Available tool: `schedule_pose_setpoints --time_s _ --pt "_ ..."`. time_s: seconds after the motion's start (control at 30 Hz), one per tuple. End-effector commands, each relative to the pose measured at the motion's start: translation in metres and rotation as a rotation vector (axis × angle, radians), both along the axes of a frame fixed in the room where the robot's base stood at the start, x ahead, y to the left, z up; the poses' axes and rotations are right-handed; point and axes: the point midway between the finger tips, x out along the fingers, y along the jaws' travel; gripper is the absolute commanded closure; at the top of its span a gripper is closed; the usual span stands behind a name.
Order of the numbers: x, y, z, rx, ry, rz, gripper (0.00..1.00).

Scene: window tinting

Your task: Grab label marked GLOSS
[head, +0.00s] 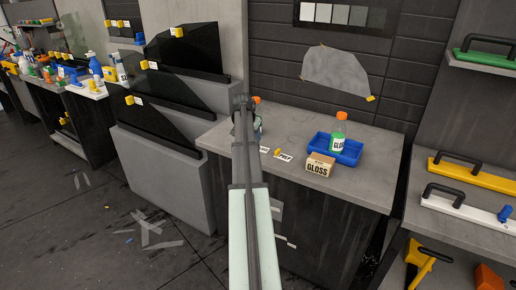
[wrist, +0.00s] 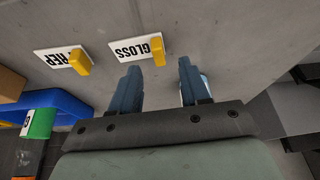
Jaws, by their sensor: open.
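The GLOSS label (wrist: 130,48) is a small white card with black letters and a yellow tab (wrist: 158,50), lying on the grey counter. In the wrist view it reads upside down, just beyond my gripper (wrist: 158,66). My gripper is open and empty; the yellow tab shows beyond the gap between its blue fingers, apart from them. In the head view the label (head: 264,150) is partly hidden by my arm, and the fingers are not clearly visible. A similar PREP label (wrist: 62,59) with a yellow tab lies beside it, also in the head view (head: 286,156).
A blue tray (head: 350,156) holds a GLOSS bottle (head: 338,141) with an orange cap. A tan GLOSS block (head: 318,169) stands at the tray's front. Another orange-capped bottle (head: 257,112) is partly behind my arm. Dark tinted panels (head: 185,50) stand left. Counter right of the tray is clear.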

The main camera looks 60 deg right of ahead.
Motion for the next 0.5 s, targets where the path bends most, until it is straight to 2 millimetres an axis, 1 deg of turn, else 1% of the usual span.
schedule_pose_setpoints --time_s 0.2,0.3,0.5 --pt "-0.001 -0.011 -0.027 0.002 0.001 0.000 0.54" --pt "0.000 -0.015 -0.037 0.001 0.000 0.000 0.54" --pt "-0.001 -0.017 -0.040 0.000 0.000 0.000 0.54"
